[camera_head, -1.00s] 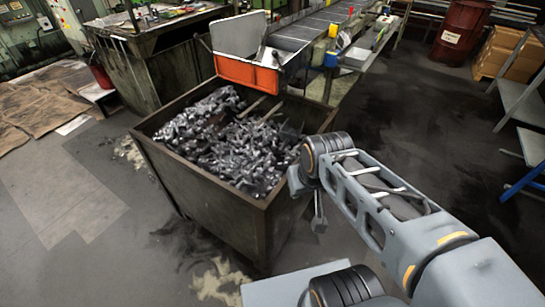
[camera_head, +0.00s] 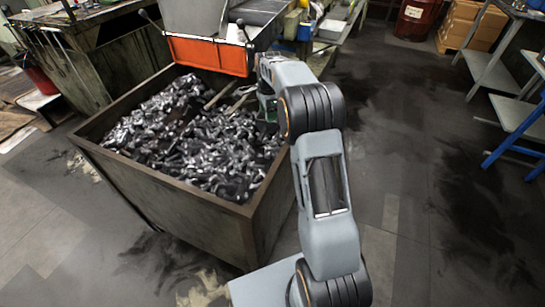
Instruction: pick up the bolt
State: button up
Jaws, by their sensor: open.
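Many grey metal bolts (camera_head: 190,135) lie in a loose heap inside a large open metal bin (camera_head: 195,215). No single bolt stands apart from the heap. My gripper (camera_head: 267,108) is over the right back part of the bin, at the end of my arm. It is open and mostly hidden behind my own wrist. I cannot make out its fingertips or whether they touch any bolts.
The bin's rim stands around the heap. An orange chute (camera_head: 207,56) hangs over its back edge. A dark workbench (camera_head: 100,60) stands at the back left. Blue-legged shelving (camera_head: 520,120) stands at the right. The floor right of the bin is clear.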

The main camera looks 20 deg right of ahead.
jog(key=w+d+f+m+b, duration=0.2)
jog(key=w+d+f+m, duration=0.15)
jog(key=f, duration=0.55)
send_over(272, 148)
jog(key=shift+m+g, duration=0.3)
jog(key=shift+m, duration=0.15)
notch_tip(272, 148, down, 8)
jog(key=shift+w+d+f+b, duration=0.1)
jog(key=shift+w+d+b, duration=0.05)
jog(key=shift+b, duration=0.3)
jog(key=shift+f+b, duration=0.4)
jog(key=shift+f, duration=2.7)
jog(key=shift+c, duration=0.4)
jog(key=shift+r, duration=0.1)
jog(key=c, duration=0.7)
